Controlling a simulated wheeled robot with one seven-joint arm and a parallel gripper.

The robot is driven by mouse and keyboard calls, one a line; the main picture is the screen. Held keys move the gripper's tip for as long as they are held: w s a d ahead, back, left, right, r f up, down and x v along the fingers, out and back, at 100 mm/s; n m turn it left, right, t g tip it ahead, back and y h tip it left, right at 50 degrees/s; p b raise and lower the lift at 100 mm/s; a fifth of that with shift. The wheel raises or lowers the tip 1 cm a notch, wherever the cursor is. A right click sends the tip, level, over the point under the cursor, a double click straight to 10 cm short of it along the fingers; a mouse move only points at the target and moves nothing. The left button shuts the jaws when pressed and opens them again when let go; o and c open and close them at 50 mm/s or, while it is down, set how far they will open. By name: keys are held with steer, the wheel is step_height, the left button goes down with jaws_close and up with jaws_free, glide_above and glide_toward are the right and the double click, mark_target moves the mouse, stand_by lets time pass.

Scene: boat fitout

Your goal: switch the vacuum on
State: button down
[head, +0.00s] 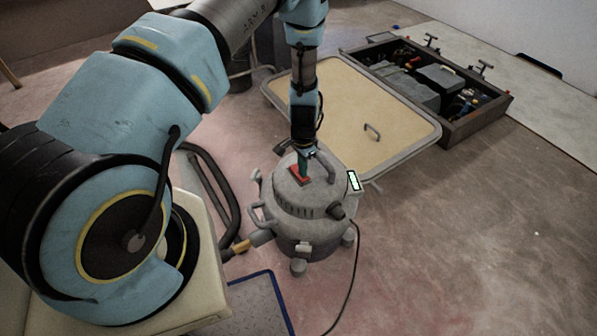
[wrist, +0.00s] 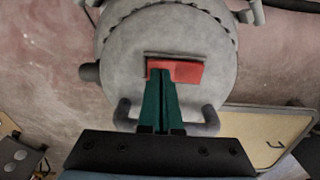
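The vacuum (head: 310,210) is a grey round canister standing on the floor on small feet. A red rocker switch (head: 300,174) sits on its top; it also shows in the wrist view (wrist: 188,71) in a dark slot. My gripper (head: 304,168) reaches down from above to the switch. In the wrist view its two green fingers (wrist: 161,75) are together, with nothing seen between them. Their tips overlap the left part of the red switch, and I cannot tell whether they press on it. The tips hide some of the switch.
A hose (head: 215,185) lies to the vacuum's left and a black cord runs from its front. A tan panel with a grey frame (head: 335,105) and a toolbox (head: 470,125) lie behind. A blue-edged mat (head: 257,305) is in front; floor at the right is clear.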

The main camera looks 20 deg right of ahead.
steer(key=shift+f, duration=0.25)
steer(key=shift+r+p, duration=2.15)
steer(key=shift+r, duration=1.45)
